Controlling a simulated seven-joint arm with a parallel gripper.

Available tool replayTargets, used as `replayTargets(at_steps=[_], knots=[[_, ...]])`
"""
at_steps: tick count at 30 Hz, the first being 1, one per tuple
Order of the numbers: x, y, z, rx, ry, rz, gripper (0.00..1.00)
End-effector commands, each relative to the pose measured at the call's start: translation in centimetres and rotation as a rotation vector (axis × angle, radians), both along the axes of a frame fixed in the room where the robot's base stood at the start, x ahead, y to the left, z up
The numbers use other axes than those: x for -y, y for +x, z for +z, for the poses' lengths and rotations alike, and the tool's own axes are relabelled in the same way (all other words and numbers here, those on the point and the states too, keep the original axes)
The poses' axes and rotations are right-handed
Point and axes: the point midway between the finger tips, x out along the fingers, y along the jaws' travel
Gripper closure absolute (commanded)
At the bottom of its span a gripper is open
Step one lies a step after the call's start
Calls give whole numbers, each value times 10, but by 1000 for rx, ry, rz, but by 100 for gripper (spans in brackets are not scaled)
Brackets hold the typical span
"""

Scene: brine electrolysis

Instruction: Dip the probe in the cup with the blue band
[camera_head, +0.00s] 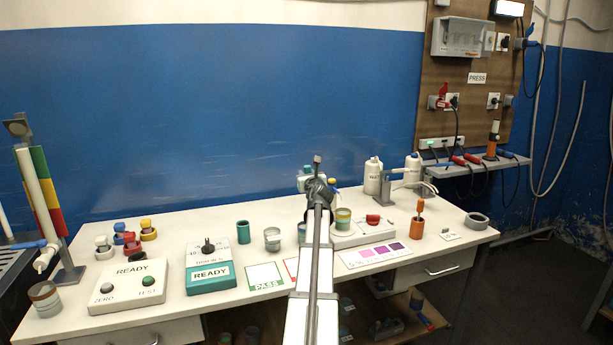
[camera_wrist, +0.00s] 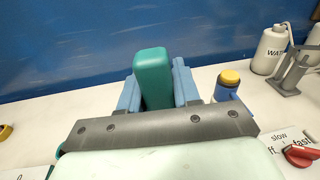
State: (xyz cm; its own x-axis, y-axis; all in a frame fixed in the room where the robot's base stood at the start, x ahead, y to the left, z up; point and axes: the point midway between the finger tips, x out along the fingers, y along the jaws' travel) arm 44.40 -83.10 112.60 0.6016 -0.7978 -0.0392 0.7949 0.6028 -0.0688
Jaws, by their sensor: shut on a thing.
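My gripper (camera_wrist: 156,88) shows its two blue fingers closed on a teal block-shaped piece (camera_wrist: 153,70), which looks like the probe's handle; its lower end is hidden. In the head view my gripper (camera_head: 318,186) is raised above the back of the white bench, with a bit of teal beside it. A small bluish cup (camera_head: 301,231) stands just left of my arm, partly hidden by it; I cannot make out a band clearly. A clear beaker (camera_head: 272,239) stands left of it. A cup with yellowish-green contents (camera_head: 343,217) stands right of my arm.
Two white bottles (camera_head: 373,176) stand at the back right. A stirrer with a red knob (camera_head: 373,219) is right of my arm. A teal holder (camera_head: 243,232) and READY meter (camera_head: 209,268) stand left.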

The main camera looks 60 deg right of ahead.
Motion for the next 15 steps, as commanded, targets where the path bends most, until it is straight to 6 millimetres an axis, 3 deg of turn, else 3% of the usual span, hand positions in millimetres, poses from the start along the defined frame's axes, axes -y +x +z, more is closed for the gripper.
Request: replayTargets(at_steps=[7,15], knots=[[-15,16,-6,-18,-3,110,99],[-18,20,-13,-41,-8,140,99]])
